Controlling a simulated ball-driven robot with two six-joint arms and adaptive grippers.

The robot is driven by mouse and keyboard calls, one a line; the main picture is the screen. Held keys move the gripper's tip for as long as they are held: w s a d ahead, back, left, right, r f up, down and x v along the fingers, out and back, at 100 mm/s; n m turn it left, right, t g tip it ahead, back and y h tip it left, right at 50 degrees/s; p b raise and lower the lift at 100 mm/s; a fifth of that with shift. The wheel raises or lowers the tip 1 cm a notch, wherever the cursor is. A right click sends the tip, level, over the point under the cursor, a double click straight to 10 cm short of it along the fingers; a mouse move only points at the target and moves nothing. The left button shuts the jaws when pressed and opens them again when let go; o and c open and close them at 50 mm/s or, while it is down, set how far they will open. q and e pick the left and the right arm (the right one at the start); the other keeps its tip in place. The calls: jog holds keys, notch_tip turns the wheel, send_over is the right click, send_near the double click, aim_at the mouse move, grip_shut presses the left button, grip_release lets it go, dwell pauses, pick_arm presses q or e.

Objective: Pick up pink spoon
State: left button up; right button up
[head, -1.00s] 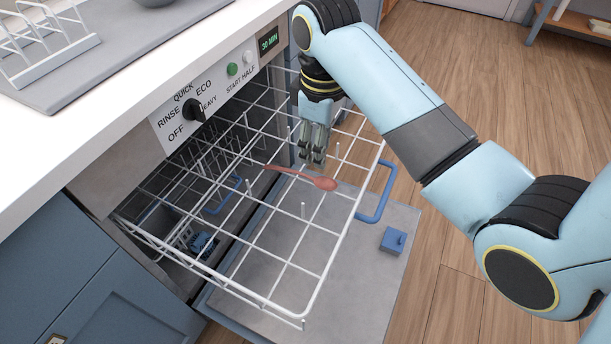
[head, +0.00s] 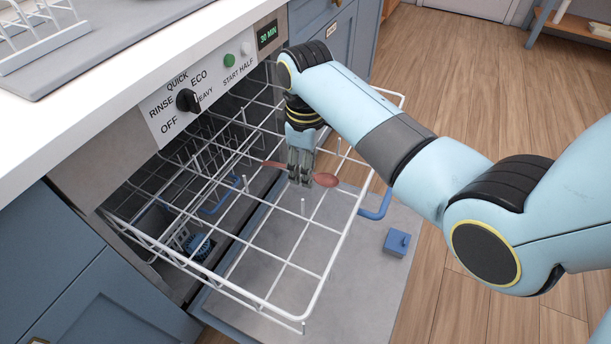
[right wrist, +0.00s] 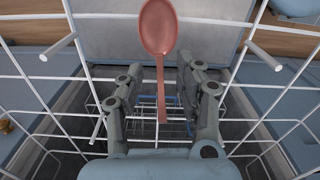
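The pink spoon (head: 325,180) lies across the white wire upper rack of the dishwasher, its bowl to the right and its handle to the left in the head view. My right gripper (head: 299,180) points down over the middle of the spoon and hides part of its handle. In the right wrist view the spoon (right wrist: 160,40) runs lengthwise, its handle between the two spread fingers of my right gripper (right wrist: 160,103). The fingers are open and clear of the handle on both sides. My left gripper is not in view.
The white wire rack (head: 281,265) is pulled out, with upright prongs around the spoon. The open dishwasher door (head: 372,268) lies below, bearing a small blue box (head: 397,243). The counter (head: 75,115) runs along the left.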

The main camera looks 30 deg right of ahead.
grip_shut()
dwell(0.5)
jog(key=shift+r+p, duration=0.35)
jog(key=shift+r, duration=0.3)
notch_tip(320, 180, up, 3)
jog(key=shift+p, duration=0.55)
jog(key=w+d+r, duration=0.5)
jog(key=w+r, duration=0.1)
jog(key=w, duration=0.4)
jog(key=shift+w+d+r, duration=0.15)
jog(key=shift+w+r, duration=0.05)
jog(key=shift+r, duration=0.15)
